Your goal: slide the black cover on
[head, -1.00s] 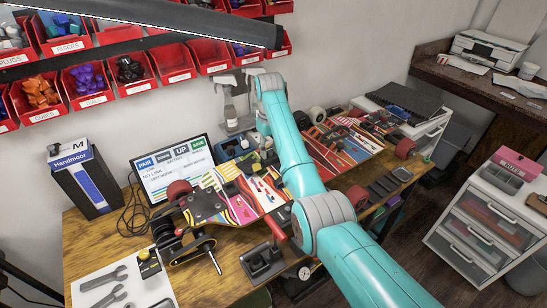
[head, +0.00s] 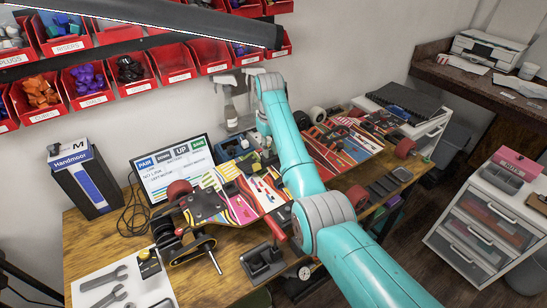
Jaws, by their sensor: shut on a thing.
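A longboard with a colourful striped deck (head: 232,207) lies upside down across the wooden bench. Its near end has red wheels and a belt-driven truck. My teal arm reaches over the middle of the board and bends down on its far side. My gripper (head: 265,142) is mostly hidden behind my own arm, low over the board. It is shut on a dark piece (head: 270,157), of which only a little shows. I cannot make out its full shape or whether it touches the deck.
A monitor (head: 175,170) stands behind the board. A black stand (head: 262,262) and a mat with wrenches (head: 103,287) lie in front. Spray bottles (head: 230,105) stand at the wall below red bins (head: 88,90). A white drawer unit (head: 480,235) is at the right.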

